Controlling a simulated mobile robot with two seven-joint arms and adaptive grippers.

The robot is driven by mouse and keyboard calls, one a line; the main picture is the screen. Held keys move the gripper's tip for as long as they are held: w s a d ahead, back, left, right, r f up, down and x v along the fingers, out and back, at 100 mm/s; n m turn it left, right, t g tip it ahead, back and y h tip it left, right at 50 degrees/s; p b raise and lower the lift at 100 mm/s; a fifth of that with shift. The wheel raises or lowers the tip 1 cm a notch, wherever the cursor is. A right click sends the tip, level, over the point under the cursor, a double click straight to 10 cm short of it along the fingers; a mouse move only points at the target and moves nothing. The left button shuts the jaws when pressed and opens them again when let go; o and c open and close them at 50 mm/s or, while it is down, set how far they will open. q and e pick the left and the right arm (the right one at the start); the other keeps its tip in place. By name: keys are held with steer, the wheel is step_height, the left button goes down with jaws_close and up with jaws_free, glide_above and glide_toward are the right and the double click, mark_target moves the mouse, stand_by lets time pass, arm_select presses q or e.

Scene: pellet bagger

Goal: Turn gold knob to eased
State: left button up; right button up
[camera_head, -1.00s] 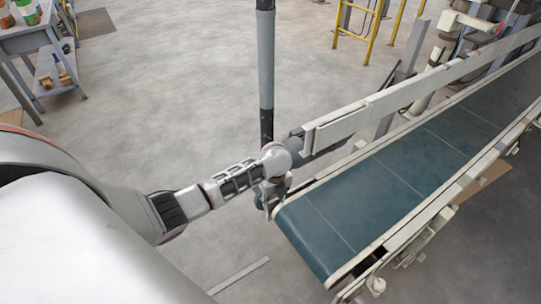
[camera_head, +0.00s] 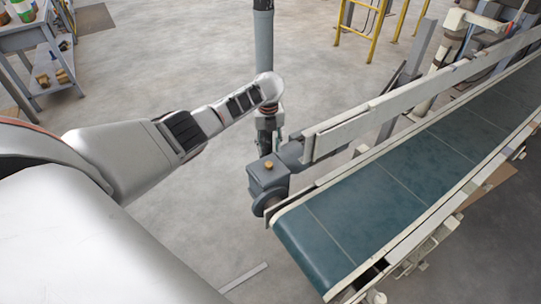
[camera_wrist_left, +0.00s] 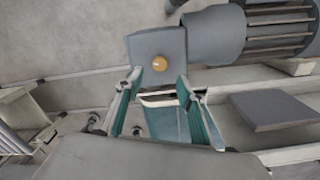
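The gold knob (camera_head: 268,165) is a small round button on top of a grey gearbox (camera_head: 264,181) at the near end of the conveyor. In the left wrist view the knob (camera_wrist_left: 160,64) lies just beyond the fingertips, between their lines. My left gripper (camera_head: 266,151) points down behind the gearbox, close to the knob in the head view. In the wrist view its two teal-padded fingers (camera_wrist_left: 159,84) are apart with nothing between them. No contact with the knob shows. The knob's marking cannot be read. My right gripper is in neither view.
The green conveyor belt (camera_head: 395,190) with its pale side rail (camera_head: 385,110) runs off to the upper right. A grey ribbed motor (camera_wrist_left: 279,30) adjoins the gearbox. A workbench (camera_head: 38,40) is at far left; the floor between is clear.

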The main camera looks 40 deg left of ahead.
mark_target(269, 164)
arm_select(q)
steer(key=shift+f, duration=0.4)
step_height(269, 164, down, 6)
steer(key=b, duration=0.2)
steer(key=shift+s+f+b, duration=0.15)
steer(key=shift+b, duration=0.2)
steer(key=shift+f, duration=0.45)
jaws_close()
